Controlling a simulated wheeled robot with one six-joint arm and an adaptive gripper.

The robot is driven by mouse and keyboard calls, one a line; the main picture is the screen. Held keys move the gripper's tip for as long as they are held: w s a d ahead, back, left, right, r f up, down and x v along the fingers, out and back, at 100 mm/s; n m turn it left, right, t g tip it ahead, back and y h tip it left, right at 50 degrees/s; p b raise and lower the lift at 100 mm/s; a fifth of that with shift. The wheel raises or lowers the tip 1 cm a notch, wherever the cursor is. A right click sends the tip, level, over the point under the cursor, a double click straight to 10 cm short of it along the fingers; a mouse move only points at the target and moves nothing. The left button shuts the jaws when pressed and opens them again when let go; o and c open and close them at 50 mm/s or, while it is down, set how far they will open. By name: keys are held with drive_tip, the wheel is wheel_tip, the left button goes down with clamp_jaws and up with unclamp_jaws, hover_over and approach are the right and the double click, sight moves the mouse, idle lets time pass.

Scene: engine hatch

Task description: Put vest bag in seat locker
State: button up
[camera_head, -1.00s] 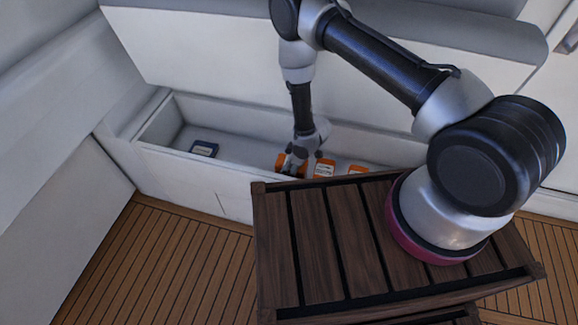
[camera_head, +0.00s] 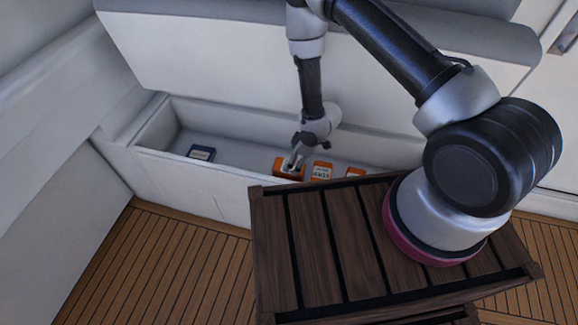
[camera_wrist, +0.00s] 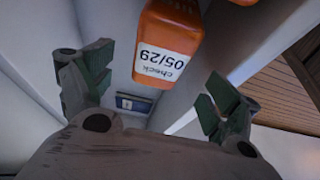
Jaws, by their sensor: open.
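The seat locker (camera_head: 178,172) is the long open white bin beneath the raised seat. An orange bag (camera_head: 288,171) stands inside it, directly under my gripper (camera_head: 294,160); I take it for the vest bag. In the wrist view an orange bag with a white label reading "check 05/29" (camera_wrist: 168,45) shows just beyond the fingertips of my gripper (camera_wrist: 158,70). The fingers are spread and nothing is held between them. The lower part of the bag is hidden in the head view by the locker's front and my gripper.
Other orange items (camera_head: 321,171) stand to the right in the locker. A dark blue item (camera_head: 201,153) lies at its left end. The slatted wooden top (camera_head: 320,240) is close in front of the locker. The locker floor between the blue item and the orange bag is clear.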

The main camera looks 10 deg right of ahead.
drive_tip(key=shift+v, duration=1.95)
drive_tip(key=shift+s, duration=0.15)
